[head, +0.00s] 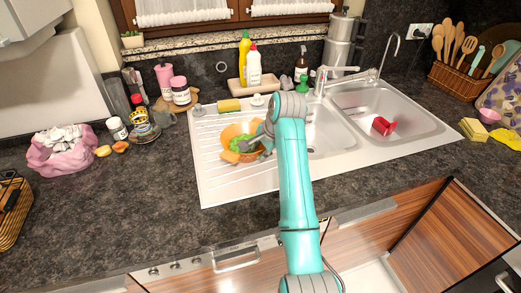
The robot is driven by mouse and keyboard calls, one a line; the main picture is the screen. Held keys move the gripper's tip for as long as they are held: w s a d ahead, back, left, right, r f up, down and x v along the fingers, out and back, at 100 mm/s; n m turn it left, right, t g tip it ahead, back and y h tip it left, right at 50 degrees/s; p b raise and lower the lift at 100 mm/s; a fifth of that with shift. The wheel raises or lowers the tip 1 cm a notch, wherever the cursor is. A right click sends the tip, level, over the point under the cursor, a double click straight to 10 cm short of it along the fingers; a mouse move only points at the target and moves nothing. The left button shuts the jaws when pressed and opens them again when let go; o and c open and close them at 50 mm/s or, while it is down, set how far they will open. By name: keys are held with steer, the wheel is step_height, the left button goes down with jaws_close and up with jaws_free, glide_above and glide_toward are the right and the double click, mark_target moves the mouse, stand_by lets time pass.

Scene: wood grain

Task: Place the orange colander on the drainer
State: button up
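The orange colander (230,132) is at the ribbed drainer (222,183), left of the sink bowls, with green food (237,144) inside it. Whether its base touches the drainer cannot be told from this angle. My gripper (250,144) is at the colander's right side, reaching down over it from my teal arm. The fingers are small and partly merged with the colander and its contents, so I cannot tell whether they grip the rim.
A yellow sponge (229,105) and a bottle tray (251,83) stand behind the drainer. A red cup (382,126) lies in the right sink bowl. A pink bag (62,153) and small jars occupy the left counter.

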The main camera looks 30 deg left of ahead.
steer(key=shift+r, duration=0.1)
steer(key=v, duration=1.2)
steer(key=shift+a, duration=0.1)
